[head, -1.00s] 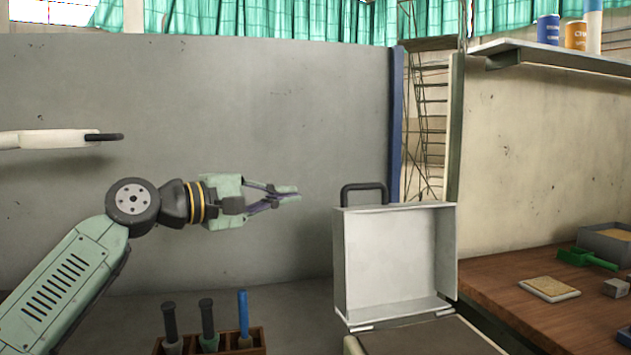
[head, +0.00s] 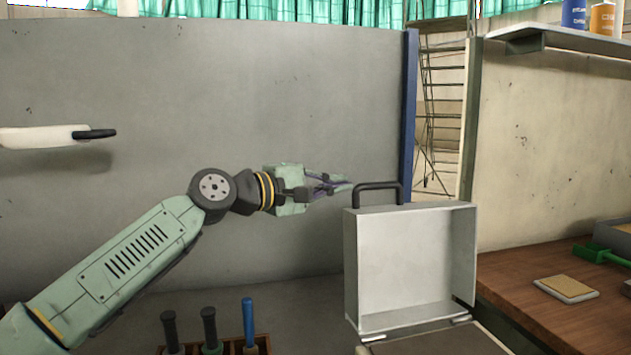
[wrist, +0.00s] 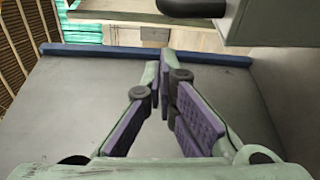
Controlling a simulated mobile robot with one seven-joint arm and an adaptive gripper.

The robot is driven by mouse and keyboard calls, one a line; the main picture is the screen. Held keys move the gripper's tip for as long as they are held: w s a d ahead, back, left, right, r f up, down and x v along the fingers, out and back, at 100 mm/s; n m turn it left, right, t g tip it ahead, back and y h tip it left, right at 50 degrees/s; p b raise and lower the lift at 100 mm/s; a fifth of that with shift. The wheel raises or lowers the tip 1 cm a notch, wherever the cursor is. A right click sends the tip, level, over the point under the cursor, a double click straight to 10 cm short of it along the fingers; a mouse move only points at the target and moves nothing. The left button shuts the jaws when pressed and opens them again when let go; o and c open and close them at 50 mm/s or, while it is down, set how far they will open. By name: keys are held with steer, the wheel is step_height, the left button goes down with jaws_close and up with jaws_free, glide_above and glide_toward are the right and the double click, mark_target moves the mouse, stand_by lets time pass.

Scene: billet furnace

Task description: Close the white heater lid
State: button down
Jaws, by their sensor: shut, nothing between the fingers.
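The white heater lid (head: 410,262) stands open and upright in the head view, its hollow inside facing me. A dark handle (head: 378,187) sticks up from its top edge. The lid is hinged at its lower edge to the heater body (head: 430,345), which is cut off by the picture's bottom. My gripper (head: 343,184) is shut and empty, just left of the handle and above the lid's top left corner. A small gap or contact with the handle cannot be told. In the wrist view, my fingers (wrist: 167,68) meet at the tips, with the handle (wrist: 193,7) at the top right.
A wooden rack (head: 262,345) with several tool handles stands at the bottom left of the lid. A wooden bench (head: 525,275) with a tile (head: 566,288) and a green scoop (head: 603,253) is on the right. A grey partition (head: 200,100) stands behind.

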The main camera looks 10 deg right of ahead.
steer(key=shift+s, duration=1.25)
steer(key=shift+s, duration=0.1)
